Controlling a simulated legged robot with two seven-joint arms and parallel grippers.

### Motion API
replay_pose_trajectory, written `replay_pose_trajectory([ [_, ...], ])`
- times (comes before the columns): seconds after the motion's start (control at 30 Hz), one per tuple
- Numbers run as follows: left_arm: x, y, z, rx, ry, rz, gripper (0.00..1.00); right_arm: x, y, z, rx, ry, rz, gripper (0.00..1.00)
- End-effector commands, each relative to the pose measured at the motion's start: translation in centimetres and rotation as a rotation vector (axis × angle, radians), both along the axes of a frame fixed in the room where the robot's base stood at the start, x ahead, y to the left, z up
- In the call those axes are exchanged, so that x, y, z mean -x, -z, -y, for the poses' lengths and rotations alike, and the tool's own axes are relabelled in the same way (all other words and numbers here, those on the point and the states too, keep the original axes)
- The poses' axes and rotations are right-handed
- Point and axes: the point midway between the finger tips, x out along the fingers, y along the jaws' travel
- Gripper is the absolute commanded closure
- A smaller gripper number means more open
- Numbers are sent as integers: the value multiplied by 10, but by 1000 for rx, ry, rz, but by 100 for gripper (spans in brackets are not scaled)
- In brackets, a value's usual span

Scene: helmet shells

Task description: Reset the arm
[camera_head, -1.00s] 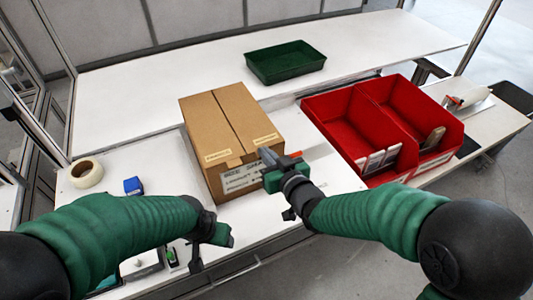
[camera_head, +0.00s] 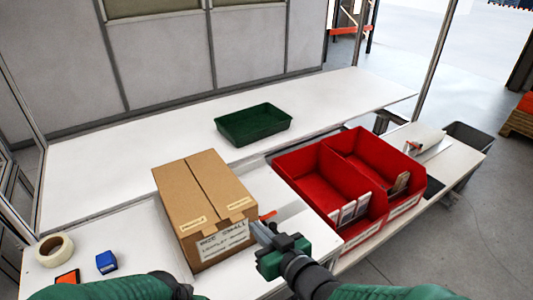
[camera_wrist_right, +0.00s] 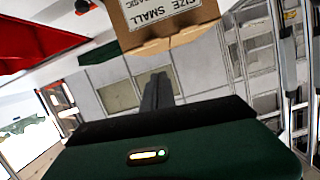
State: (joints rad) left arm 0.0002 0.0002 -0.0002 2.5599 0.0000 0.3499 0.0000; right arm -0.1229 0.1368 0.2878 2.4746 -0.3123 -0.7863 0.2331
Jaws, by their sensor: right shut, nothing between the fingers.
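My right gripper (camera_head: 262,232) is shut and empty in front of the lower right corner of a closed cardboard box (camera_head: 205,205). In the right wrist view its fingers (camera_wrist_right: 157,90) are together, with the box (camera_wrist_right: 165,22) and its "SIZE SMALL" label beyond them. I cannot tell whether the fingertips touch the box. Part of my left arm shows at the bottom left of the head view; the left gripper is out of view.
Two red bins (camera_head: 330,185) with packets inside stand right of the box. A green tray (camera_head: 253,124) sits on the back table. A tape roll (camera_head: 54,249) and a blue cube (camera_head: 106,262) lie at the left. The white back table (camera_head: 120,165) has free room.

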Motion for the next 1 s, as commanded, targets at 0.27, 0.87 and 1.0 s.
replay_pose_trajectory([
  [0.27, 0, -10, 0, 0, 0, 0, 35, 20, 90, 151, 304, 329, -433, 100],
  [0.87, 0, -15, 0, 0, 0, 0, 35, 140, 142, 245, 422, 505, -1009, 100],
  [1.0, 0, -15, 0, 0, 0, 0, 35, 140, 142, 245, 422, 505, -1009, 100],
])
